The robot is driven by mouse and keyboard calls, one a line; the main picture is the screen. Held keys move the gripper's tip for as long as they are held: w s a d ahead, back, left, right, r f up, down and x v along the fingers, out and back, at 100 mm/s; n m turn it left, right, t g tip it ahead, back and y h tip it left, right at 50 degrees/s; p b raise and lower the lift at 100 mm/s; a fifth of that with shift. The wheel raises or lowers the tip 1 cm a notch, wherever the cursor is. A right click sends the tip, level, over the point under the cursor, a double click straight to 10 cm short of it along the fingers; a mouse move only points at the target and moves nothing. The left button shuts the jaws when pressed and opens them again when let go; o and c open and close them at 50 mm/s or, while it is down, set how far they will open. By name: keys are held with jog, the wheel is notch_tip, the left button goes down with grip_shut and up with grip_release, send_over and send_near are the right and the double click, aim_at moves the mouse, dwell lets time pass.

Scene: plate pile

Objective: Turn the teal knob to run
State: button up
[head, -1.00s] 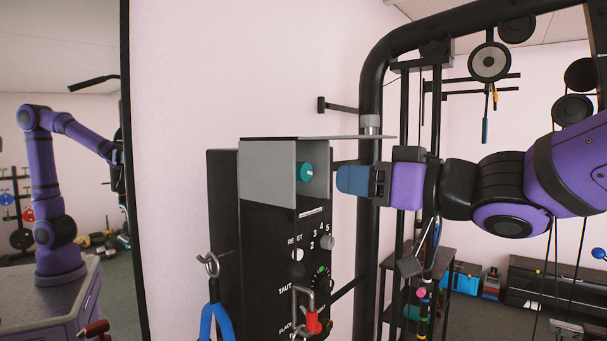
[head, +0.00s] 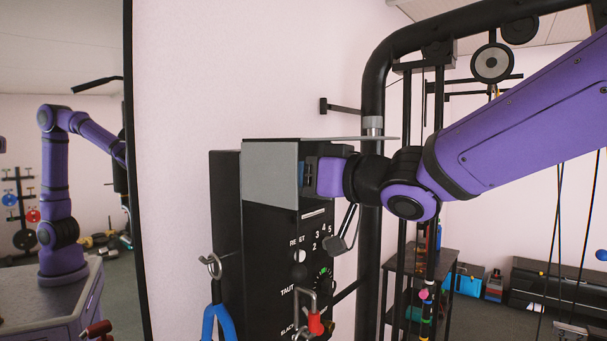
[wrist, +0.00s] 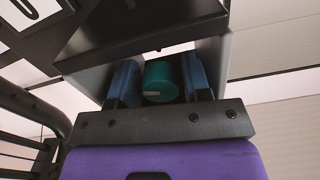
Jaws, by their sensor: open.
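The teal knob (wrist: 160,82) shows in the wrist view, with a small pale mark on its face. It sits under the hood of a black control box (head: 262,225); in the head view it is hidden behind the hood's grey side plate and my gripper. My gripper (head: 302,173) reaches in from the right under the hood. In the wrist view its two blue fingers (wrist: 196,76) stand open on either side of the knob, with a narrow gap visible at the right. Whether the left finger touches the knob is unclear.
The hood's grey side plate (head: 269,171) and thin top plate (head: 350,138) surround the knob closely. Below are a white button (head: 299,256), a red-tipped lever (head: 315,323) and a blue-handled clip (head: 214,320). A black rack post (head: 371,230) stands just right of the box.

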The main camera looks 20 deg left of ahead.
jog(key=c, duration=0.6)
jog(key=shift+n, duration=0.8)
jog(key=shift+c, duration=0.2)
jog(key=o, duration=0.6)
jog(key=shift+o, duration=0.2)
jog(key=v, duration=1)
jog(key=shift+s+d, duration=0.15)
jog(key=shift+d, duration=0.2)
jog(key=shift+f, duration=0.1)
